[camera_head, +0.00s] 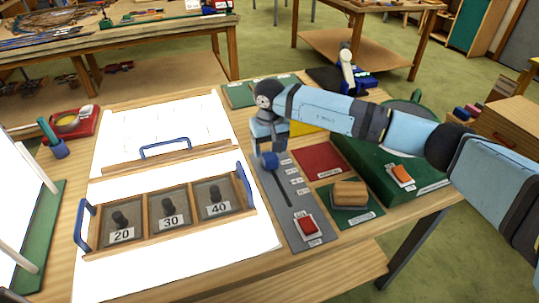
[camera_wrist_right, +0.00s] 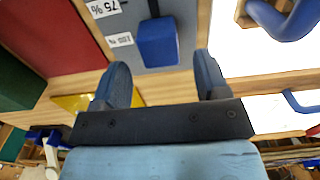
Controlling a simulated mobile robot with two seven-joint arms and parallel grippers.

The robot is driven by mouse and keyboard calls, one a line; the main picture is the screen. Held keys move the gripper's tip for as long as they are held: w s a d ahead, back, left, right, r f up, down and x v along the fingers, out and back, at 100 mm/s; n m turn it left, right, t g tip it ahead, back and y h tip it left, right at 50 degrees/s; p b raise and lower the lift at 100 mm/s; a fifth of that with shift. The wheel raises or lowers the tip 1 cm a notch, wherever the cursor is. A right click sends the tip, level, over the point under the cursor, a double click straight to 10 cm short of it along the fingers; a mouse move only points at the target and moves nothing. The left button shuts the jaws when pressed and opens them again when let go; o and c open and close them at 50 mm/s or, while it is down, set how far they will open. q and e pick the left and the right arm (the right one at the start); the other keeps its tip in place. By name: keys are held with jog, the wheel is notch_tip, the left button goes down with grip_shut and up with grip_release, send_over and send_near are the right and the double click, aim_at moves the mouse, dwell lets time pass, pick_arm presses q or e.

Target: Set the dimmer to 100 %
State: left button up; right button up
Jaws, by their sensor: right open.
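The dimmer is a dark slot in a grey panel (camera_head: 301,207) with a blue slider knob (camera_head: 268,160) and a column of percent labels. The knob sits at the far end of the slot. In the right wrist view the knob (camera_wrist_right: 158,42) stands beside a label that seems to read 100 % (camera_wrist_right: 120,40), with a 75 % label (camera_wrist_right: 103,8) farther along. My right gripper (camera_head: 267,144) is just above and behind the knob. In the wrist view its fingers (camera_wrist_right: 163,78) are apart and empty, with the knob just beyond them. My left gripper is not in view.
A red button (camera_head: 307,225) is at the panel's near end. A sponge-like block (camera_head: 350,193) and a green box (camera_head: 422,184) stand to the right. A wooden tray (camera_head: 172,245) with numbered weights and blue handles lies on the bright white panel (camera_head: 240,241) to the left.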

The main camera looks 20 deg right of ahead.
aim_at(270, 155)
notch_tip(270, 155, up, 10)
jog(key=shift+r+b, duration=0.15)
jog(key=shift+b, duration=0.2)
